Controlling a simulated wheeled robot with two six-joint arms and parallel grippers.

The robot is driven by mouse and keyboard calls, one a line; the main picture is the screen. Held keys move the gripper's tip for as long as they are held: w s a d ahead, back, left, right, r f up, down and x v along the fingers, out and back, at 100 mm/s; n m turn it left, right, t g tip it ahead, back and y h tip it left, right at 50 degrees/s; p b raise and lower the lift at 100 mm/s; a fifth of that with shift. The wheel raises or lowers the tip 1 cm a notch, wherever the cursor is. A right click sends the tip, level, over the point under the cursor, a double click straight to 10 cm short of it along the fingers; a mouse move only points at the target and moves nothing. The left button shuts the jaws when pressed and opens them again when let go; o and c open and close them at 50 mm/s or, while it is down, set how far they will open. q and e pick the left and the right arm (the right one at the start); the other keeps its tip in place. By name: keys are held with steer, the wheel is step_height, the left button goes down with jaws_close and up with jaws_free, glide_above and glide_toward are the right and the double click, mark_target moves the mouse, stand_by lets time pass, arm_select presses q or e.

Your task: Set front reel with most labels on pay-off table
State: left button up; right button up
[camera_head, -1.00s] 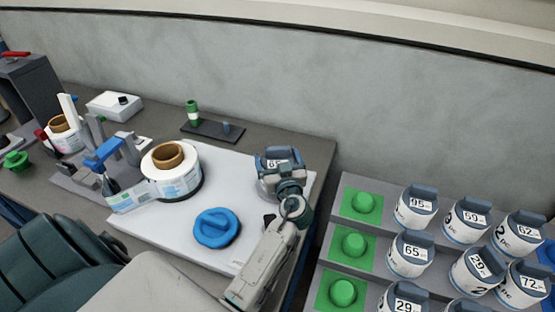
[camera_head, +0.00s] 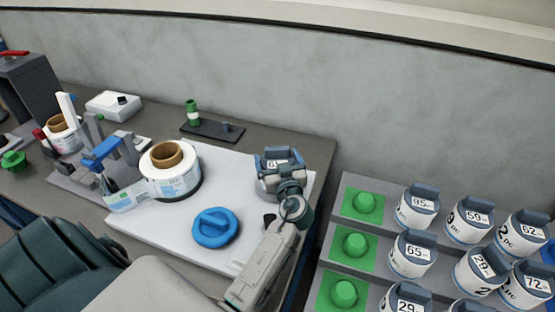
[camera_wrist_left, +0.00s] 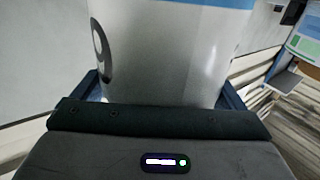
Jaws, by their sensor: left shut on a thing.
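My left gripper (camera_head: 287,185) is shut on a white reel (camera_head: 268,183) with a grey-blue top and a number tag too small to read surely. The reel is upright at the right back of the white table plate (camera_head: 262,228); I cannot tell whether it touches the plate. In the left wrist view the reel (camera_wrist_left: 170,50) fills the space between the blue-grey fingers (camera_wrist_left: 162,90). A large label roll (camera_head: 175,180) with a brown core stands on the plate's left part. A blue round knob piece (camera_head: 215,228) lies in front. My right gripper is not in view.
A stepped rack (camera_head: 322,250) at the right carries several tagged reels, among them 95 (camera_head: 414,215), 65 (camera_head: 409,262) and 72 (camera_head: 520,292). Its left column has bare green pegs (camera_head: 353,243). A labelling head (camera_head: 103,155) stands at the left. A wall runs behind.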

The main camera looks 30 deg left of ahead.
arm_select(q)
steer(key=shift+f+b, duration=0.3)
steer(key=shift+b, duration=0.05)
steer(key=o, duration=0.8)
steer(key=shift+c, duration=0.2)
